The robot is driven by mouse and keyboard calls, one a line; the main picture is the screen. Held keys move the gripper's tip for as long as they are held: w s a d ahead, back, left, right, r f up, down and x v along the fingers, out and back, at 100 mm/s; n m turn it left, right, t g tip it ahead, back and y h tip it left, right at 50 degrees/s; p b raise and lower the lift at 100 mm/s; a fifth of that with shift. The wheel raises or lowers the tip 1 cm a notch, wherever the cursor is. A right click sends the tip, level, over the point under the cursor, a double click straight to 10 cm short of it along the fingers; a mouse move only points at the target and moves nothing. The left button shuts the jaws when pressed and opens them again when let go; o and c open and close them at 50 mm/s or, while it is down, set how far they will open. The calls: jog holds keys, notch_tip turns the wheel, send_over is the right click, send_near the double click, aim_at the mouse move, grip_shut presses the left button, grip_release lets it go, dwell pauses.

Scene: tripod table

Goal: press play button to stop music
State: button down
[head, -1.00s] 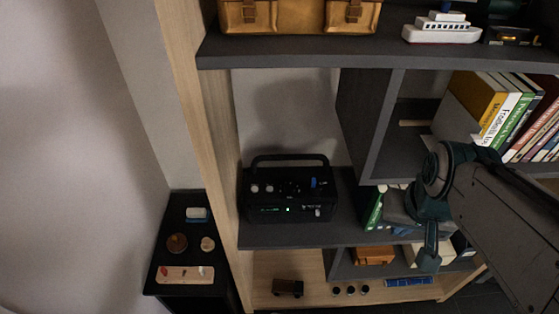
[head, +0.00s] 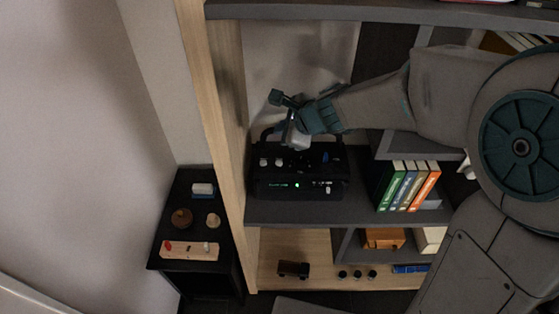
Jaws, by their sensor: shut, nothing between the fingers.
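The black radio (head: 312,188) stands on a grey shelf, with a carrying handle on top, several knobs, and a lit green light and display on its front. Which of its small controls is the play button I cannot tell. My gripper (head: 297,142) is above the radio's top, at its back left to middle, and covers part of the handle and top panel. It is shut and empty. Whether its tip touches the radio I cannot tell.
Books (head: 408,186) stand on the shelf right of the radio. A wooden upright (head: 213,120) borders the shelf on the left. A small black table (head: 172,232) with several small items stands beyond it. Another shelf board (head: 380,12) runs above my arm.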

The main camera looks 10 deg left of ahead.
dwell(0.3)
jog(key=b, duration=0.8)
send_over(282, 167)
notch_tip(282, 167, down, 9)
jog(key=shift+r, duration=0.1)
jog(key=shift+b, duration=0.3)
dwell(1.4)
jog(key=shift+f+b, duration=0.35)
jog(key=shift+f, duration=0.05)
jog(key=shift+f+b, duration=0.35)
jog(key=shift+b, duration=0.05)
dwell(0.5)
jog(key=shift+r, duration=0.1)
jog(key=shift+r+p, duration=0.7)
jog(key=shift+p, duration=0.05)
jog(key=shift+r, duration=0.1)
